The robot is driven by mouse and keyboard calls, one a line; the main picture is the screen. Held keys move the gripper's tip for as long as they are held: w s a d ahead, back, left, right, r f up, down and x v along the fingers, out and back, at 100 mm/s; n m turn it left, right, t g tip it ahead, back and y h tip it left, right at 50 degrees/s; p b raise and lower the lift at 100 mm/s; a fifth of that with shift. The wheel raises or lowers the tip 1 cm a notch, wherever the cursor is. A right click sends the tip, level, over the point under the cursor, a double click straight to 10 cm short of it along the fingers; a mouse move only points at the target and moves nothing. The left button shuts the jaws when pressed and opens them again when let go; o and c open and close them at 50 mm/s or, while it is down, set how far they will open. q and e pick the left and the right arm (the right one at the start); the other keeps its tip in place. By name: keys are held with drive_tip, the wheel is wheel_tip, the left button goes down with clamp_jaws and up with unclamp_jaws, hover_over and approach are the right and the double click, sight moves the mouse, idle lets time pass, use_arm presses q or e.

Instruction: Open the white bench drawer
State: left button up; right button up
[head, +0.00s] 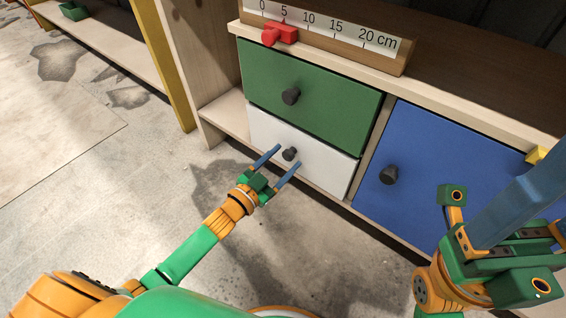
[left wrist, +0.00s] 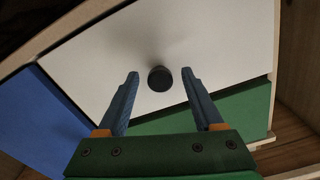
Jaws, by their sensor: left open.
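The white bench drawer (head: 302,149) is the lower one at the left of the bench, and its front looks flush with the bench. Its dark round knob (head: 291,153) sticks out from the front. My left gripper (head: 282,158) is open, with its blue fingers pointing at the white drawer and one on each side of the knob in the picture. In the left wrist view the knob (left wrist: 160,78) lies between the open fingertips (left wrist: 160,76), apart from both. My right gripper (head: 510,225) is at the right, in front of the blue door; its jaw gap is unclear.
A green drawer (head: 310,90) with a dark knob is directly above the white one. A blue door (head: 440,170) is to the right. A ruler board (head: 330,35) with a red slider (head: 279,33) stands on top. Concrete floor (head: 90,190) at the left is clear.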

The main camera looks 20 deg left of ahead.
use_arm(q)
drive_tip(key=shift+c, duration=0.2)
clamp_jaws()
idle(1.1)
